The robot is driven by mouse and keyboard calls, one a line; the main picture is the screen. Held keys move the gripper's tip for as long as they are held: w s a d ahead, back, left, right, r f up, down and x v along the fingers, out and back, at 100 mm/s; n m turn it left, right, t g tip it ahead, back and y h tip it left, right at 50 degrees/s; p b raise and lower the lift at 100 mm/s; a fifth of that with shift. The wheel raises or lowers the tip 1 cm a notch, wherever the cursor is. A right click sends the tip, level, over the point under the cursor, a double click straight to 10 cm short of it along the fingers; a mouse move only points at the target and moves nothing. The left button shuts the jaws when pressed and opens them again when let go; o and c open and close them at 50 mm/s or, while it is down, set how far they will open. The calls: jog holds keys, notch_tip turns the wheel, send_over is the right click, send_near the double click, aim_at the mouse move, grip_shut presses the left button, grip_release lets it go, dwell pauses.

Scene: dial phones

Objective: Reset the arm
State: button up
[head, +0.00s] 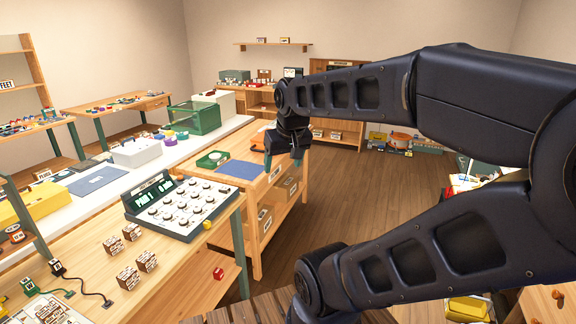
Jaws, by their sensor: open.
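My gripper (284,160) hangs at the end of my black arm, pointing down, in the middle of the head view. Its two greenish fingertips are apart, with nothing seen between them. It shows in front of the right end of a wooden workbench with a blue mat (241,170). I cannot tell how far above or in front of the bench it is. A green dial panel (188,206) with several round white dials stands on the nearer bench, to the left of my gripper and apart from it.
A green case (194,118) and a grey-white box (136,152) stand on the white counter. The wooden floor (385,195) behind my arm looks largely clear.

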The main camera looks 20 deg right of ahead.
jog(key=shift+s+d+f, duration=0.3)
jog(key=shift+s+d, duration=0.1)
jog(key=shift+s, duration=0.25)
